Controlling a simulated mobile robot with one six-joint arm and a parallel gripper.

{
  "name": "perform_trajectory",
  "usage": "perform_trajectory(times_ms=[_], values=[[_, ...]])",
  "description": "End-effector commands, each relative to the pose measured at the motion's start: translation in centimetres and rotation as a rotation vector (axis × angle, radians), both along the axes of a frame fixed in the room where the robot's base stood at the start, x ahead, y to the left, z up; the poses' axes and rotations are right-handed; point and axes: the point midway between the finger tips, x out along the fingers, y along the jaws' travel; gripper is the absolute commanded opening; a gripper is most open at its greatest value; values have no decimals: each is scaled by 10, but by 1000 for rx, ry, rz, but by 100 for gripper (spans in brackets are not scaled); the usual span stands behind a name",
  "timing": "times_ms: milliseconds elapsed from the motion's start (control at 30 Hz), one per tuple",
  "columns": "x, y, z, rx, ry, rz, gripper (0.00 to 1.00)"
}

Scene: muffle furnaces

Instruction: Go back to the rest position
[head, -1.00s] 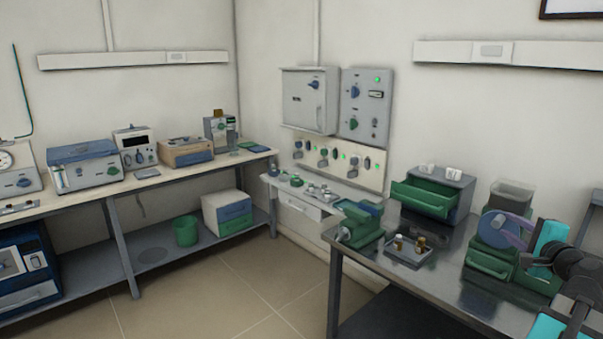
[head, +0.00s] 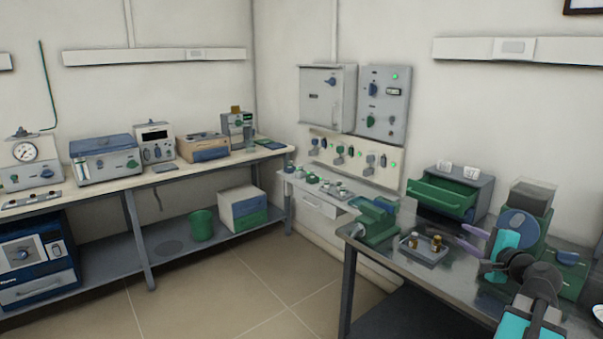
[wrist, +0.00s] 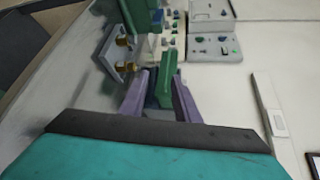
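My gripper (head: 470,240) shows at the right of the head view, with its two purple fingers reaching left above the metal bench. In the wrist view my gripper (wrist: 160,76) has its fingers spread apart, and I see nothing held between them. A green shape shows in the gap behind the fingers and looks like part of the open drawer. My arm, teal and dark grey, comes up from the lower right of the head view.
The metal bench (head: 400,273) holds a small tray (head: 427,258) with brass pieces, a green vise-like device (head: 373,222), a cabinet with an open green drawer (head: 440,197) and a green machine with a blue disc (head: 517,224). Open floor (head: 225,295) lies left of it.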

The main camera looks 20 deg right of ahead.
Motion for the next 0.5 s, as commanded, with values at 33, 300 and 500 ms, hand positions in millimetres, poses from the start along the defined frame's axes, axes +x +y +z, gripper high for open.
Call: perform_trajectory(times_ms=[33, 300, 500], values=[[16, 14, -17, 17, 9, 30, 29], [84, 86, -97, 87, 75, 166, 29], [122, 148, -163, 125, 153, 269, 29]])
